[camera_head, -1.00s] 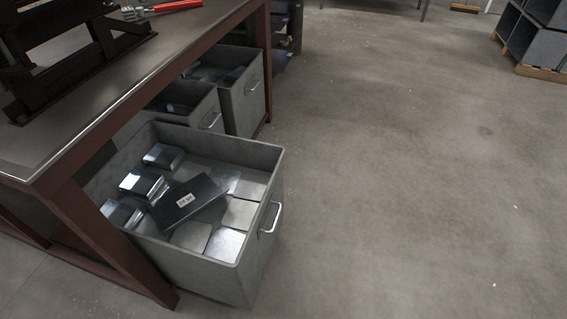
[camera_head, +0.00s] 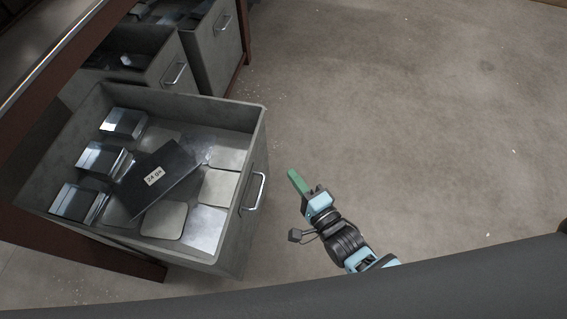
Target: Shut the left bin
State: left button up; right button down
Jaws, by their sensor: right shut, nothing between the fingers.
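The near grey bin (camera_head: 256,140) is pulled out from under the workbench, its open top facing up. It holds metal blocks, flat plates and a dark labelled box (camera_head: 158,177). A metal handle (camera_head: 258,191) is on its outer right face. Two more grey bins, a middle one (camera_head: 172,72) and a far one (camera_head: 222,50), sit further back beneath the bench. My right gripper (camera_head: 294,177) has green fingertips, is shut and empty, and is to the right of the near bin's handle, apart from it. My left gripper is not in view.
The workbench's dark red frame (camera_head: 22,128) runs along the left, with a leg beside the near bin. Concrete floor (camera_head: 420,110) is clear to the right of the bins. A dark part of my own body crosses the bottom.

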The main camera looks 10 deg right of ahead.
jog(key=b, duration=0.2)
send_near(253, 139)
jog(key=w+d, duration=0.1)
jog(key=w, duration=0.3)
jog(key=shift+w+a+b, duration=0.25)
jog(key=shift+w+a, duration=0.1)
jog(key=shift+a, duration=0.5)
jog(key=shift+w+a+b, duration=0.2)
jog(key=shift+w+a, duration=0.15)
jog(key=shift+a, duration=0.45)
